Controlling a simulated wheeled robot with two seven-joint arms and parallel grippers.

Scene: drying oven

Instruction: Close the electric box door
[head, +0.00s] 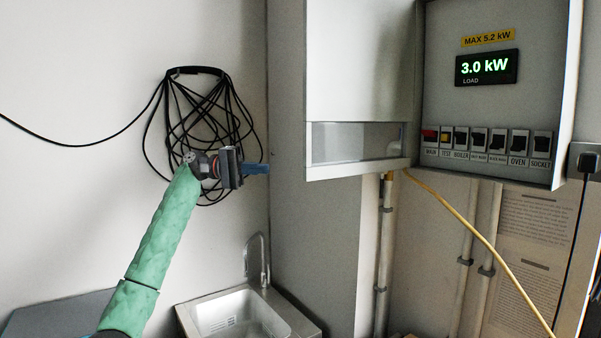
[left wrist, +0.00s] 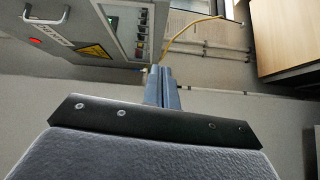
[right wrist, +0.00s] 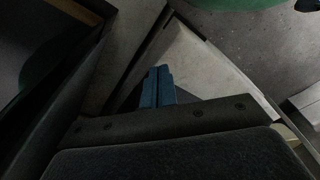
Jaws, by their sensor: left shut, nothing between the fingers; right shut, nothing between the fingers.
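The electric box (head: 500,110) hangs on the wall at the upper right of the head view, open, with its load display and a row of switches showing. Its door (head: 358,75) is swung out to the left, with a clear window strip along its bottom. The door and box also show at the upper left of the left wrist view (left wrist: 85,25), with a handle and a yellow warning sign. My left gripper (head: 262,169) is shut and empty, left of the door and apart from it. My right gripper (right wrist: 158,85) is shut and empty in the right wrist view, away from the box.
A coiled black cable (head: 200,120) hangs on the wall behind my left arm. A sink (head: 245,315) stands below. A yellow cable (head: 470,225) runs down from the box past wall pipes. A socket plug (head: 588,162) is right of the box.

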